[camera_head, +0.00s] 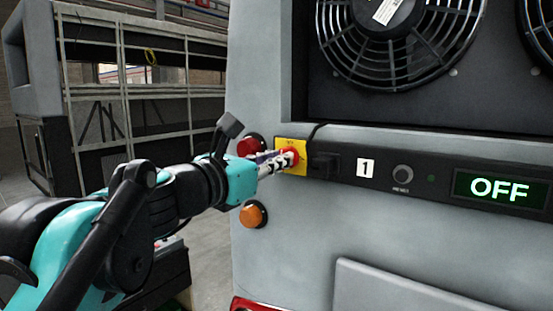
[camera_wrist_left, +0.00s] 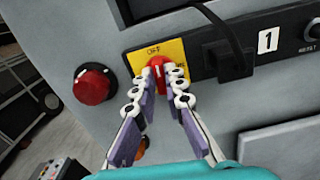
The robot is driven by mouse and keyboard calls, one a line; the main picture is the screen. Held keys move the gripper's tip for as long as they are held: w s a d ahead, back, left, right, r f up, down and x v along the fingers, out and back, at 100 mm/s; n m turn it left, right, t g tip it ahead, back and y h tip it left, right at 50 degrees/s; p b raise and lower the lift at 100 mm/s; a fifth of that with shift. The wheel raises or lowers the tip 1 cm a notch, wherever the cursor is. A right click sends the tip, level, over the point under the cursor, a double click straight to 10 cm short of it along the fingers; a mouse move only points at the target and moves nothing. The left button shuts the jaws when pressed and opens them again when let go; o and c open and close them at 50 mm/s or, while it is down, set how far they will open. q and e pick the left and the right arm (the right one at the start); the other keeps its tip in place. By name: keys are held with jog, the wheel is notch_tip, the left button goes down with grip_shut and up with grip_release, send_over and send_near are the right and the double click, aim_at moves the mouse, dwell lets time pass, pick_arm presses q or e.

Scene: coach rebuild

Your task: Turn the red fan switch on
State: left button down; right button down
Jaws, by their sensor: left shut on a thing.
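The red fan switch (camera_wrist_left: 157,67) sits on a yellow plate (camera_wrist_left: 141,57) with "OFF" printed at its top; the print below is partly covered by a finger. In the head view the yellow plate (camera_head: 302,145) is at the left end of the black strip. My left gripper (camera_head: 286,159) reaches it from the left. In the left wrist view my left gripper (camera_wrist_left: 160,88) has a fingertip on each side of the red knob, shut on it. A display (camera_head: 499,188) on the strip reads "OFF". My right gripper is not in view.
A red round lamp (camera_wrist_left: 93,85) and an orange lamp (camera_head: 253,215) are on the grey panel beside my left gripper. A black cable runs over the strip right of the plate. Fans (camera_head: 402,30) are above; a "1" label (camera_head: 365,167) and a reset button (camera_head: 403,172) are to the right.

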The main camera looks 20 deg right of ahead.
pick_arm(q)
jog(key=shift+s+d+f+m+p, duration=0.1)
jog(key=shift+m+p, duration=0.55)
jog(key=shift+m, duration=3.55)
jog(key=shift+s+f+m+p, duration=0.1)
jog(key=shift+m+p, duration=0.55)
jog(key=shift+m, duration=3.55)
jog(key=shift+m, duration=0.3)
jog(key=c, duration=1.6)
grip_release()
jog(key=v, duration=1.2)
